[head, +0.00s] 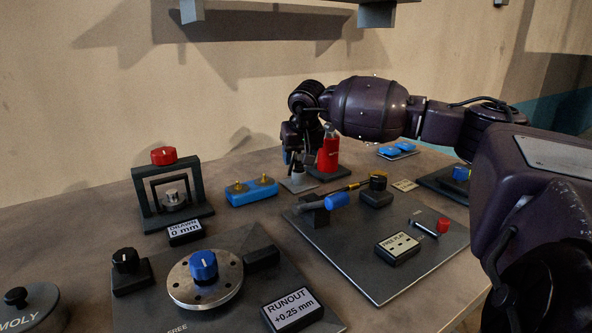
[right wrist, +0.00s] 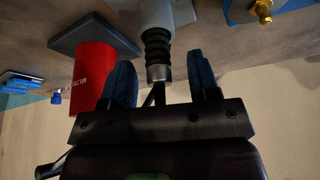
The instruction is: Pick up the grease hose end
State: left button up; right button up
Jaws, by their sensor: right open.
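What looks like the grease hose end (right wrist: 158,48), a black ribbed sleeve with a metal tip, stands in a pale grey holder in the right wrist view. It also shows small in the head view (head: 297,171), on a light plate beside a red bottle (head: 328,152). My right gripper (head: 296,158) is at it, pointing down. In the right wrist view the two dark blue fingers (right wrist: 162,80) are open, one on each side of the metal tip, with visible gaps. Part of the hose end is hidden in the head view. My left gripper is not in view.
The red bottle (right wrist: 95,72) stands close beside one finger. A blue block (head: 252,191) with brass fittings is left of the hose end. A dark plate (head: 370,270) with a blue-capped tool is in front. A black frame with a red knob (head: 163,155) stands left.

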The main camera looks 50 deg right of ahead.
jog(key=shift+w+d+f, duration=0.1)
jog(key=shift+w+f, duration=0.05)
jog(key=shift+f, duration=0.25)
jog(key=shift+r, duration=0.15)
grip_shut()
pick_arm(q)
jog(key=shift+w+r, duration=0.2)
